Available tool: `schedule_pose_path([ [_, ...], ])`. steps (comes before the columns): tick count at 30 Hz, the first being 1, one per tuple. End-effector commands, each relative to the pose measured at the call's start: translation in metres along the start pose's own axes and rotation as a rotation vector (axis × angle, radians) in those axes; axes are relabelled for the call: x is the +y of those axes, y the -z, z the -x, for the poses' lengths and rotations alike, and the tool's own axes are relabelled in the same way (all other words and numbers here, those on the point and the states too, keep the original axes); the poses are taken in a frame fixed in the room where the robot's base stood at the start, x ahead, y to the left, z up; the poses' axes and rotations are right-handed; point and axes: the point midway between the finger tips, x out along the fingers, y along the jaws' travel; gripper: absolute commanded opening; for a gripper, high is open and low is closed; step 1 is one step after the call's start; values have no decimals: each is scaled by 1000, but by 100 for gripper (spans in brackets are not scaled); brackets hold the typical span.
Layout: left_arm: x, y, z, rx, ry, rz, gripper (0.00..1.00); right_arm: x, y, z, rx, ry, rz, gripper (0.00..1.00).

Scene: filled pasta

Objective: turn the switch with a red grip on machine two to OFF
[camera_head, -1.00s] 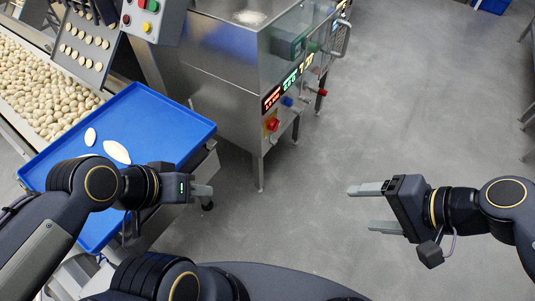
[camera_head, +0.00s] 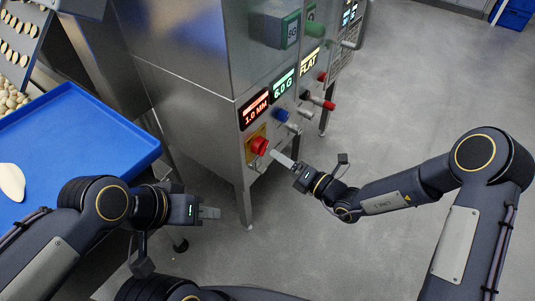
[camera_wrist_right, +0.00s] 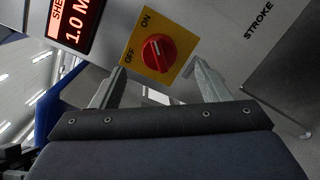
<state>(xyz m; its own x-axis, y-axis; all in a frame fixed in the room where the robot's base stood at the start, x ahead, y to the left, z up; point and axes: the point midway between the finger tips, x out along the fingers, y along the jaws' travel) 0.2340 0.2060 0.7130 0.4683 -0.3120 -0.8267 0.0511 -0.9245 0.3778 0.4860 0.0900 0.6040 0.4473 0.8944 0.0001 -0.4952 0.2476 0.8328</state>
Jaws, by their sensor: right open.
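The switch with a red grip (camera_head: 259,145) sits on a yellow plate on the front of a steel machine (camera_head: 200,100). In the right wrist view the red grip (camera_wrist_right: 158,53) shows close up, with ON and OFF printed on its yellow plate (camera_wrist_right: 134,43). Its white mark lies between the two words' sides; I cannot tell its exact setting. My right gripper (camera_head: 275,155) is open in front of the switch; in the wrist view its two fingers (camera_wrist_right: 158,78) stand either side of the plate's lower part, not closed on the grip. My left gripper (camera_head: 215,212) hangs by the blue tray; its jaw opening is unclear.
Lit displays (camera_head: 254,108) and other knobs, including a blue one (camera_head: 281,115) and a red-tipped lever (camera_head: 327,104), are beside the switch. A blue tray (camera_head: 90,140) holding pale pieces stands at left. The floor at right is clear.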

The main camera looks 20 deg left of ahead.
Motion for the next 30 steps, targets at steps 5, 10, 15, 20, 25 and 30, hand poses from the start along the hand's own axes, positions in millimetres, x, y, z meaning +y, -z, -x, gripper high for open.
schedule_pose_path([
  [5,-3,-4,-7,0,0,0,36,0,2,-31,3,-4,6,69],
  [10,-5,-6,-11,0,0,0,36,0,1,-53,3,-2,5,69],
  [15,-6,-6,-13,0,0,0,36,1,0,-64,2,-2,5,69],
  [20,-6,-6,-12,0,0,0,36,2,0,-64,2,-1,5,69],
  [25,-6,-6,-12,0,0,0,36,2,0,-64,2,-1,5,59],
  [30,-6,-6,-12,0,0,0,36,2,0,-64,2,-1,5,37],
])
